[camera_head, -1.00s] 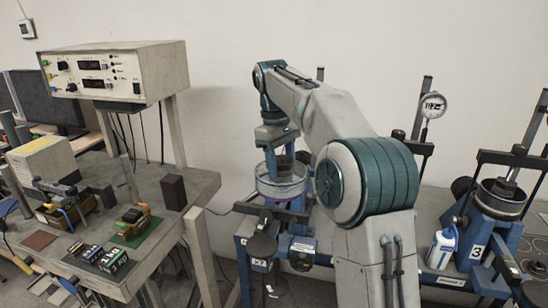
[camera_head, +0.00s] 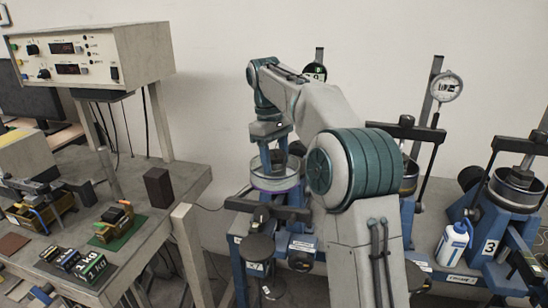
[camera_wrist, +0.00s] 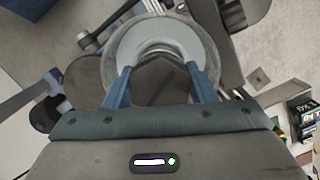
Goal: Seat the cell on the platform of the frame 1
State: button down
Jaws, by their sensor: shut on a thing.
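The cell (camera_head: 276,183) is a clear-walled round cup with a purple band low on its side. My gripper (camera_head: 275,166) is above it, its blue fingers reaching down into its top. In the wrist view my gripper (camera_wrist: 163,86) is shut on a dark angular part in the middle of the cell, whose pale ring (camera_wrist: 190,42) shows around it. The cell looks upright over the leftmost blue lever frame (camera_head: 300,249), behind its dark crossbar (camera_head: 262,209). That frame's platform is hidden, so I cannot tell whether the cell touches it. Its number is not legible.
Frame 3 (camera_head: 487,245) stands at the right with a white bottle (camera_head: 453,243) beside it. Another frame with a dial gauge (camera_head: 447,87) is partly behind my arm. At left, a bench (camera_head: 150,232) carries 1 kg weights (camera_head: 92,268) and a black block (camera_head: 158,187).

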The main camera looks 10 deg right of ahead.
jog(key=shift+w+d+f+p, duration=0.3)
jog(key=shift+w+d+p, duration=0.55)
jog(key=shift+w+p, duration=1.25)
jog(key=shift+w+d+f+p, duration=0.3)
jog(key=shift+w+d+p, duration=0.55)
jog(key=shift+w+p, duration=1.25)
jog(key=shift+w+d+f+p, duration=0.3)
jog(key=shift+w+d+p, duration=0.55)
jog(key=shift+w+p, duration=1.25)
jog(key=shift+s+f, duration=0.1)
jog(key=shift+s, duration=0.1)
jog(key=shift+s+p, duration=0.1)
jog(key=shift+p, duration=0.25)
jog(key=shift+f, duration=0.45)
